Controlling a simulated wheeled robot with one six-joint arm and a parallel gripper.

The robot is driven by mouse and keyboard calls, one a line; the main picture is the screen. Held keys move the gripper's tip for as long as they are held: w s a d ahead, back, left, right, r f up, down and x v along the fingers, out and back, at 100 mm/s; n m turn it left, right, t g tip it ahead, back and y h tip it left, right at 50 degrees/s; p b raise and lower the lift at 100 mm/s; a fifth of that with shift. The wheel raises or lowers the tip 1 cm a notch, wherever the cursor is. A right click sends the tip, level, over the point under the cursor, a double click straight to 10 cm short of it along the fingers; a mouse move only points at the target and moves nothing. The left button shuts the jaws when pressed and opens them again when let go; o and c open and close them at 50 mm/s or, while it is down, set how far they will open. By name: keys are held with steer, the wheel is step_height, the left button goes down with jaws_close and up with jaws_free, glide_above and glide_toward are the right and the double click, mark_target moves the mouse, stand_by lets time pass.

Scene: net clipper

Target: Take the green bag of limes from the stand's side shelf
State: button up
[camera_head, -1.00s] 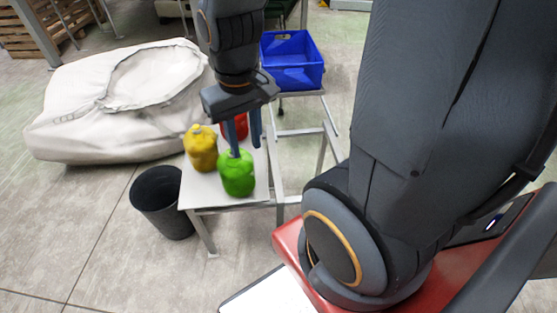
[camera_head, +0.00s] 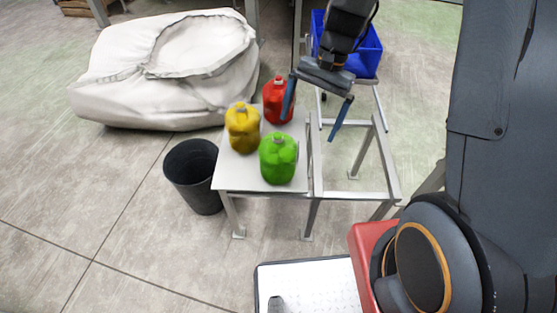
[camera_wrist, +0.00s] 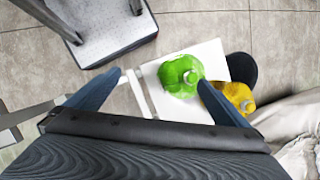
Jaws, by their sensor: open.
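The green bag of limes (camera_head: 278,159) stands upright on the white side shelf (camera_head: 240,180) of the metal stand, at the shelf's front right. A yellow bag (camera_head: 242,128) stands to its left and a red bag (camera_head: 276,100) behind it. My gripper (camera_head: 314,121) is open and empty, above the shelf's right edge and the stand frame, behind and to the right of the green bag. In the wrist view the green bag (camera_wrist: 180,75) shows beyond the fingers, nearer the right fingertip. The yellow bag (camera_wrist: 233,97) is partly hidden behind that finger.
A blue crate (camera_head: 364,62) sits at the back right, partly behind my arm. A black bin (camera_head: 196,178) stands left of the shelf. A large white sack (camera_head: 120,85) lies behind on the floor. The stand's open metal frame (camera_head: 350,194) is right of the shelf.

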mark_target(278, 150)
steer(key=w+a+f+m, duration=0.1)
steer(key=f, duration=0.2)
steer(key=w+a+f+m+y+b, duration=0.1)
steer(key=w+a+f, duration=0.1)
steer(key=f, duration=0.1)
steer(key=w+a+f+m+g+y, duration=0.1)
steer(key=w+f, duration=0.1)
steer(key=f, duration=0.1)
steer(key=shift+w+a+f+m, duration=0.1)
steer(key=shift+w+a+m, duration=0.15)
steer(key=shift+a+m, duration=0.15)
steer(key=shift+a+f, duration=0.15)
steer(key=shift+f, duration=0.15)
steer(key=x, duration=0.7)
steer(key=shift+s+f+p, duration=0.1)
steer(key=shift+f+p, duration=0.05)
steer(key=shift+p, duration=0.2)
steer(key=shift+c, duration=0.3)
steer(key=c, duration=1.1)
